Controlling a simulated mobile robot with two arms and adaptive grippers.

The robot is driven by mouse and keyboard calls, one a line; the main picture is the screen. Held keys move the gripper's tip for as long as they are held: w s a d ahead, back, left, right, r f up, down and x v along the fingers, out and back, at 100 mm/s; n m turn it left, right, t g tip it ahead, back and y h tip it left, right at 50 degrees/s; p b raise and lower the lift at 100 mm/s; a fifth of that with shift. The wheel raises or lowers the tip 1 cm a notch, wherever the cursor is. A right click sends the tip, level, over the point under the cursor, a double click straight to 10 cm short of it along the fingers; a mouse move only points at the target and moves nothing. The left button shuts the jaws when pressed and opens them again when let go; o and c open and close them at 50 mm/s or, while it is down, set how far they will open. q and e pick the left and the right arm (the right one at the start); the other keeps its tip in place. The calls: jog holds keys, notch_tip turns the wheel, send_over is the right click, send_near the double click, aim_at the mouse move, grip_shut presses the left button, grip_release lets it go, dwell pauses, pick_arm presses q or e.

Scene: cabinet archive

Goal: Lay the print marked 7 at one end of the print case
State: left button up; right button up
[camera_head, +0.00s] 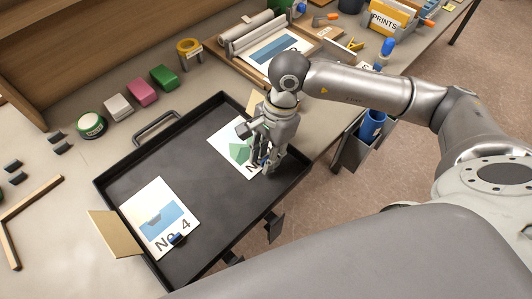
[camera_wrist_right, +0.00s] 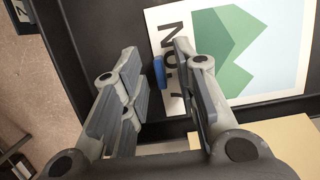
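The print case (camera_head: 150,187) is a shallow black tray on the bench. The print marked 7 (camera_head: 232,145), white with a green shape, lies flat at its right end; in the right wrist view the print (camera_wrist_right: 282,25) has a small blue tab (camera_wrist_right: 159,72) at its lettered edge. The numeral is partly hidden by a finger. My left gripper is not in view.
A print marked 4 (camera_head: 160,217) with a blue picture lies at the case's left end. A tan flap (camera_head: 113,234) sticks out there. Coloured blocks (camera_head: 142,92) and a tape roll (camera_head: 189,52) stand behind. The middle of the case is clear.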

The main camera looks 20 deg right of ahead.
jog(key=shift+p+v, duration=1.25)
jog(key=shift+v, duration=2.2)
jog(key=s+v, duration=0.1)
jog(key=v, duration=1.1)
jog(key=shift+w, duration=0.45)
jog(key=shift+d, duration=0.15)
